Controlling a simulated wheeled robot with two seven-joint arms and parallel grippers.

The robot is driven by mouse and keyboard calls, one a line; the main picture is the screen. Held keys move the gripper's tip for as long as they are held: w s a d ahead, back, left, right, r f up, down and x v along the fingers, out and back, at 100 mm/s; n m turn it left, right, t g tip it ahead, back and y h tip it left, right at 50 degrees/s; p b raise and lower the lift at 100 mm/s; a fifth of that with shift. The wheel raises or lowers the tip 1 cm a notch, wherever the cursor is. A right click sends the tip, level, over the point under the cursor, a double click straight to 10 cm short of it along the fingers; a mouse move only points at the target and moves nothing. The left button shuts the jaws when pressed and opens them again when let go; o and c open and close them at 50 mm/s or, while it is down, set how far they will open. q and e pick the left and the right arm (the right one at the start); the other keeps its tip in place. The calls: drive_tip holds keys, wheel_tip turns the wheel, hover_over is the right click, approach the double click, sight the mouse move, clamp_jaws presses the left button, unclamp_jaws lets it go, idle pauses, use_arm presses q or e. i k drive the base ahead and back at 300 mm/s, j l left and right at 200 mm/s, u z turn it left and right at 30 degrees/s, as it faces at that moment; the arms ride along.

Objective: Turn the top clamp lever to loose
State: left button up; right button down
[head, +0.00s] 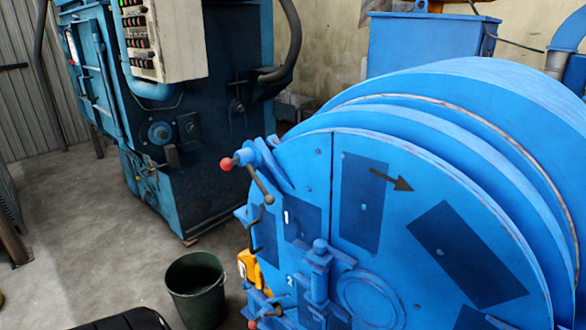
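The top clamp lever (260,184) is on the upper left edge of the blue drum door (365,205), near a painted 1. Its dark rod slants down to the right and ends in a dark knob. A red ball knob (227,164) sticks out to the left of the same clamp. A lower clamp with another red ball (252,324) shows at the bottom, below a painted 2, and is partly cut off by the frame edge.
A dark bucket (196,290) stands on the concrete floor (95,220) left of the drum, with a yellow object (248,268) close to the drum. A blue machine with a button panel (165,40) stands behind. Floor at the left is mostly clear.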

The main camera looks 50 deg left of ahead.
sight(250, 156)
drive_tip(key=u, duration=1.75)
